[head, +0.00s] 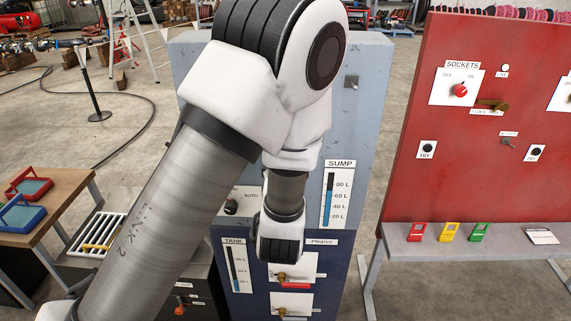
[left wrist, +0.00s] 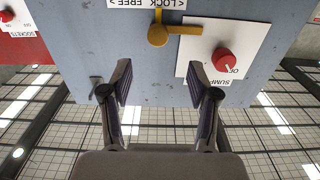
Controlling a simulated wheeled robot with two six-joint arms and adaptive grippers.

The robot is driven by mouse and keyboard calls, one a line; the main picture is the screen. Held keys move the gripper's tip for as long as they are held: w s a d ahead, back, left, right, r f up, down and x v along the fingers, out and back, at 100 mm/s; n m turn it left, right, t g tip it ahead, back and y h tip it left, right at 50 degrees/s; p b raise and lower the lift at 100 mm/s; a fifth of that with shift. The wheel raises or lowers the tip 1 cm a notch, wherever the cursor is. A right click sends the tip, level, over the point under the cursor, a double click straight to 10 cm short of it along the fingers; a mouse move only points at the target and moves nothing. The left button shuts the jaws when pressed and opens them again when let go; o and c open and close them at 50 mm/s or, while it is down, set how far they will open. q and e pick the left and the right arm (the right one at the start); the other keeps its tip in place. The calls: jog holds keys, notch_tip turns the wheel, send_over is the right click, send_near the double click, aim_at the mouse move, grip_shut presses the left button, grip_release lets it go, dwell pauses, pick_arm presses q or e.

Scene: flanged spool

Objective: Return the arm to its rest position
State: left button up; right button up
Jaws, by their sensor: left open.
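My left arm (head: 175,210) comes in from the lower left of the head view and reaches up in front of the grey-blue cabinet (head: 365,110). Its gripper cannot be made out in the head view. In the left wrist view my left gripper (left wrist: 161,85) is open, with its two fingers apart and nothing between them. Beyond the fingertips, the cabinet face (left wrist: 90,50) appears upside down, with a red SUMP knob (left wrist: 222,60) and a yellow lever (left wrist: 157,36) below a LOCK FREE label. My right gripper is not in view.
A red panel (head: 500,130) with a shelf (head: 480,236) stands at the right. A wooden table (head: 60,190) with red and blue trays is at the left. A ladder (head: 140,35) and post (head: 95,95) stand behind.

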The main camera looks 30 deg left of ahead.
pick_arm(q)
jog(key=shift+a, duration=0.15)
jog(key=s+f+m+g+h+b, duration=0.1)
jog(key=s+f+g+h+b, duration=0.3)
jog(key=f, duration=1.2)
jog(key=s+f+m+g+b, duration=0.1)
jog(key=s+f+g+b, duration=0.3)
jog(key=f, duration=1.3)
jog(key=s+d+f+m+g+h, duration=0.2)
jog(key=s+f, duration=0.4)
jog(key=s, duration=0.4)
jog(key=s+d+f+m+g+h, duration=0.2)
jog(key=s+d+f+g, duration=0.3)
jog(key=s, duration=0.4)
notch_tip(320, 180, down, 2)
jog(key=shift+s+d+f+h, duration=0.2)
jog(key=shift+s+d+h, duration=0.15)
jog(key=shift+d+h, duration=0.45)
jog(key=shift+a, duration=0.1)
